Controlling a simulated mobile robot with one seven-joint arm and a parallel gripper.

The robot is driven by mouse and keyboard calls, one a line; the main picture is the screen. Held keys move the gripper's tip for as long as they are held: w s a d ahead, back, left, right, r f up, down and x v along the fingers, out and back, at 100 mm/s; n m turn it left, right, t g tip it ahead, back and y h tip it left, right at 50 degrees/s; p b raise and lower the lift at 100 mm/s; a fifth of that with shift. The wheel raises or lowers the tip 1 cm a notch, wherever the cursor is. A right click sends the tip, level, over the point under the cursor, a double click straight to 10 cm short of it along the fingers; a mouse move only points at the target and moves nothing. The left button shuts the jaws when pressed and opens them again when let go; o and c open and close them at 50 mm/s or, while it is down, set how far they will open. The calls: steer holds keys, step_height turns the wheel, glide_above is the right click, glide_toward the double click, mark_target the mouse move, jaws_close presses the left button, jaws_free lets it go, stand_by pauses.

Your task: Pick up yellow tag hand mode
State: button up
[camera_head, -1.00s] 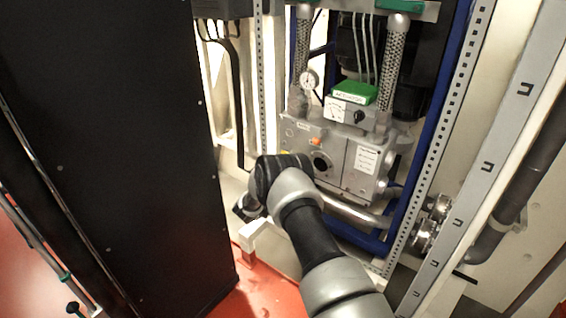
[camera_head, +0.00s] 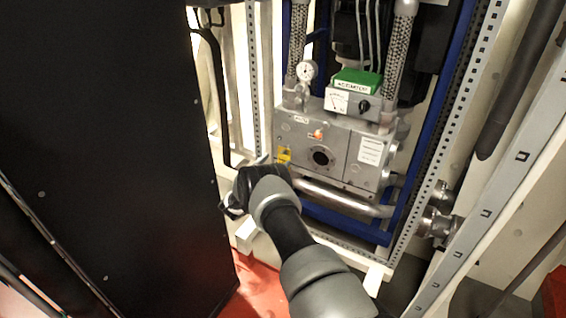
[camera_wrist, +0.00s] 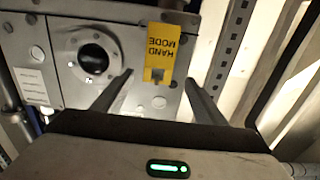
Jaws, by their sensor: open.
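The yellow tag (camera_wrist: 161,52), lettered HAND MODE and upside down in the wrist view, hangs against the grey metal box. In the head view it is a small yellow patch (camera_head: 284,154) at the box's lower left, just above my wrist. My gripper (camera_wrist: 158,80) is open and empty. In the wrist view its two fingers stand either side of the tag's lower part in the picture, with gaps on both sides. I cannot tell how far the tag lies beyond the fingertips. In the head view the fingers are hidden by my wrist.
The grey box (camera_head: 335,145) carries a dial, a green-topped unit (camera_head: 358,82) and a round port (camera_wrist: 93,57). A perforated upright (camera_wrist: 232,40) stands close beside the tag. A large black cabinet (camera_head: 110,150) fills the left. Pipes (camera_head: 340,198) run below the box.

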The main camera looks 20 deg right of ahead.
mark_target(283, 156)
steer(key=b+x, duration=0.2)
steer(key=x, duration=0.4)
steer(key=shift+s+d+f, duration=0.15)
steer(key=shift+f, duration=0.05)
steer(key=shift+w+d+r, duration=0.2)
steer(key=shift+w+d, duration=0.2)
steer(key=c, duration=1.1)
